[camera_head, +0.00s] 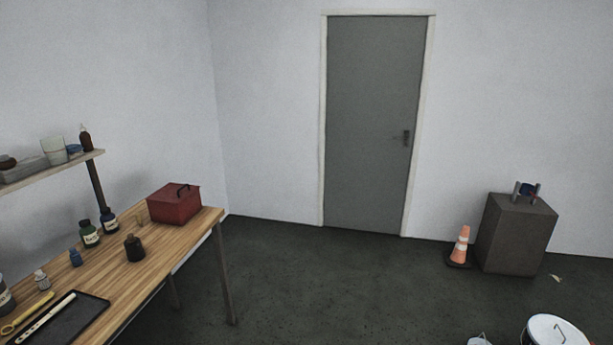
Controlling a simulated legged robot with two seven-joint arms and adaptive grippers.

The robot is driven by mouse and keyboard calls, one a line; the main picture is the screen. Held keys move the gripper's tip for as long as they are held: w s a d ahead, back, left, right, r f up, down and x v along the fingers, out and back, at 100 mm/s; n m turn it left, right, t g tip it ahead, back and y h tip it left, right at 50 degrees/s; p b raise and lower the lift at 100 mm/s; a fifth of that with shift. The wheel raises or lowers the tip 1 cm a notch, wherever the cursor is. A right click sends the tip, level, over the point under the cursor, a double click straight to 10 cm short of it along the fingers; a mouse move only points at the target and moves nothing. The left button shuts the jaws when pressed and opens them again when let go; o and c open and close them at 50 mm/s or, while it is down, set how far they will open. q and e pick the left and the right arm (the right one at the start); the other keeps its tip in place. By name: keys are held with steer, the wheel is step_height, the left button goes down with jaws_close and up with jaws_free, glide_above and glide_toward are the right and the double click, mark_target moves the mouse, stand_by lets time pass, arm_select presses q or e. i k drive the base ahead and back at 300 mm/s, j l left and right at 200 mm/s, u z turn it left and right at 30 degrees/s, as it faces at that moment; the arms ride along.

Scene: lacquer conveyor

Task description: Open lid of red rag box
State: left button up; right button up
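The red rag box (174,207) stands at the far right end of the wooden workbench, in the left part of the head view. Its red lid (168,190) is on and looks closed, with a dark handle (184,190) on top. Neither of my grippers shows in the head view, and nothing touches the box.
The wooden workbench (150,262) also holds a dark bottle (135,248), several other bottles and a black tray (66,322). A shelf (50,170) hangs above it. Open floor (330,290) lies to the right, with an orange cone (462,245), a grey cabinet (516,236) and a white bucket (553,331).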

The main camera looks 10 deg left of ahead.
mark_target(174, 193)
steer(key=i+l+u, duration=0.15)
steer(key=i+u, duration=0.25)
steer(key=i, duration=0.3)
steer(key=i+l+u, duration=0.4)
steer(key=i, duration=0.25)
steer(key=i+l+u, duration=0.4)
steer(key=i+l, duration=0.15)
steer(key=i+l+u, duration=0.25)
steer(key=u, duration=0.15)
steer(key=i+l+u, duration=0.2)
steer(key=u, duration=0.15)
steer(key=i+l+u, duration=0.1)
steer(key=l+u, duration=0.3)
steer(key=i+l+u, duration=0.1)
steer(key=l+u, duration=0.65)
steer(key=l, duration=0.15)
steer(key=l+u, duration=0.65)
steer(key=l, duration=0.25)
steer(key=k+l+u, duration=0.25)
steer(key=l, duration=0.2)
steer(key=i+l, duration=0.05)
steer(key=i, duration=0.05)
